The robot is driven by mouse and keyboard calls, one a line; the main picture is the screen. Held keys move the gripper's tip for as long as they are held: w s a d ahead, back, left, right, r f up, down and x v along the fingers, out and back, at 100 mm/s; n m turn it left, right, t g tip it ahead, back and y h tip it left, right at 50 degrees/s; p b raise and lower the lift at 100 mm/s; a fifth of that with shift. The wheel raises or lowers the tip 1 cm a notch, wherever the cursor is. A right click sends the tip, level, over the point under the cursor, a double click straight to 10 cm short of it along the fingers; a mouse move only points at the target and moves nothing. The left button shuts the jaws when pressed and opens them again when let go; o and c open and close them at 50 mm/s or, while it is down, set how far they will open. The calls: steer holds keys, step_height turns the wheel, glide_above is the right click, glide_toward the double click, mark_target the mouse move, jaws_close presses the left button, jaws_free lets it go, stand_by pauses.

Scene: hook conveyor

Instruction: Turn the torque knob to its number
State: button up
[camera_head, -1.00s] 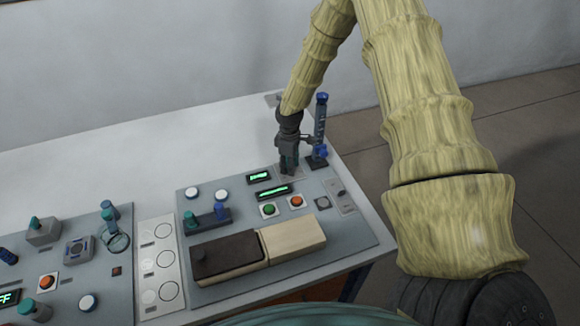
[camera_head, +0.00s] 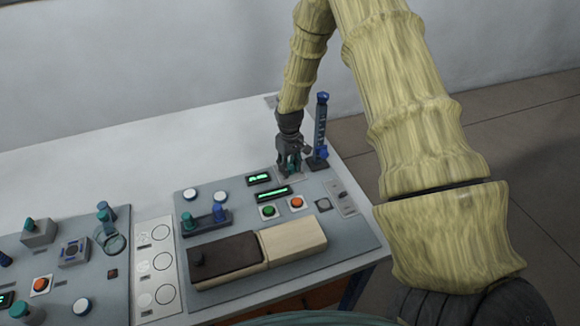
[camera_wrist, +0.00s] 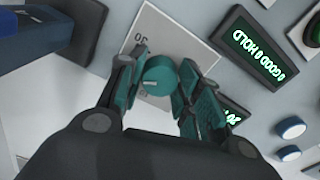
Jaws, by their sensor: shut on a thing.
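A round teal knob (camera_wrist: 158,76) stands on a pale plate (camera_wrist: 150,32) with printed numbers, of which a 30 can be made out in the wrist view. A light mark shows on the knob's top. My gripper (camera_wrist: 156,88) has its teal fingers on both sides of the knob and is shut on it. In the head view my gripper (camera_head: 289,168) is at the panel's back right corner and hides most of the knob. Two displays with green text, an upper one (camera_head: 259,179) and a lower one (camera_head: 273,194), lie just in front.
A blue upright post (camera_head: 321,128) stands close to the right of my gripper. Green (camera_head: 268,211) and orange (camera_head: 297,203) buttons and a long dark and cream block (camera_head: 294,240) lie in front. The white table behind is clear.

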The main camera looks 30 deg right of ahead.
mark_target(290, 166)
steer(key=shift+w+r, duration=0.1)
stand_by(0.3)
steer(key=o, duration=1)
steer(key=shift+o, duration=0.2)
step_height(290, 166, up, 12)
steer(key=shift+d, duration=0.1)
